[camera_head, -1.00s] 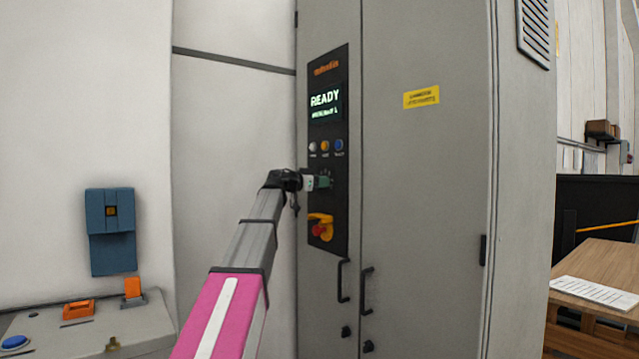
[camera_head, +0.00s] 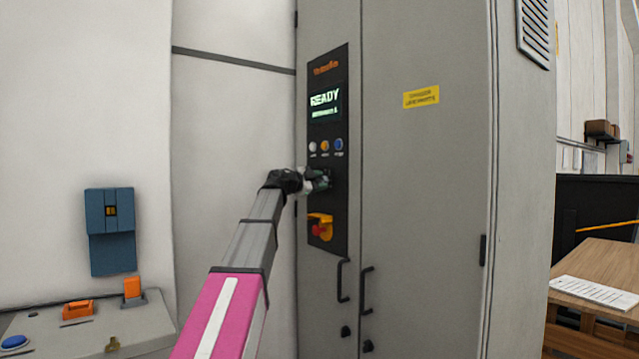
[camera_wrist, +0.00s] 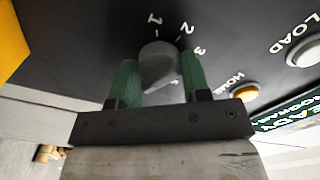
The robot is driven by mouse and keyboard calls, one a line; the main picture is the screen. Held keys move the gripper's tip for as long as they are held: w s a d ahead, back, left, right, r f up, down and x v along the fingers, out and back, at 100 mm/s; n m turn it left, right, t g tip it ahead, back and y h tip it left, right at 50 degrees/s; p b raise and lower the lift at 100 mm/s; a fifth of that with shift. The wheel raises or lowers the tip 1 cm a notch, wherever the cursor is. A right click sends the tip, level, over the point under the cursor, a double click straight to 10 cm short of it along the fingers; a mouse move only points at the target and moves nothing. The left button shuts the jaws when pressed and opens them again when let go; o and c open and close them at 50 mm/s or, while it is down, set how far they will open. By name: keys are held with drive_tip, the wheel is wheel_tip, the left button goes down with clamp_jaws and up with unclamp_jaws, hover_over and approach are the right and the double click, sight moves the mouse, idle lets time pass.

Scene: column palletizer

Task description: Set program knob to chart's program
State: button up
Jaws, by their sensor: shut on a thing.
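The grey round program knob (camera_wrist: 158,68) sits on the black control panel (camera_head: 341,70), with the white marks 1, 2 and 3 around it in the wrist view. Another mark by the right finger is partly hidden. I cannot tell surely which mark the knob points to. My gripper (camera_wrist: 160,76) has its green fingers closed on both sides of the knob. In the head view my gripper (camera_head: 326,180) is at the panel and hides the knob. A printed sheet (camera_head: 597,292), possibly the chart, lies on the table at right, too small to read.
Above the knob are a READY display (camera_head: 325,103), its lower line unreadable, and a row of buttons (camera_head: 325,147). A red and yellow switch (camera_head: 320,228) is just below. Door handles (camera_head: 366,291) stick out lower on the grey cabinet (camera_head: 428,190). The wooden table (camera_head: 612,258) is apart at right.

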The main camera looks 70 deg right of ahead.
drive_tip(key=shift+f+m, duration=0.1)
drive_tip(key=shift+m, duration=0.5)
drive_tip(key=o, duration=0.9)
drive_tip(key=shift+a, duration=0.1)
drive_tip(key=v, duration=1)
drive_tip(key=shift+w+a, duration=0.15)
drive_tip(key=shift+a, duration=0.1)
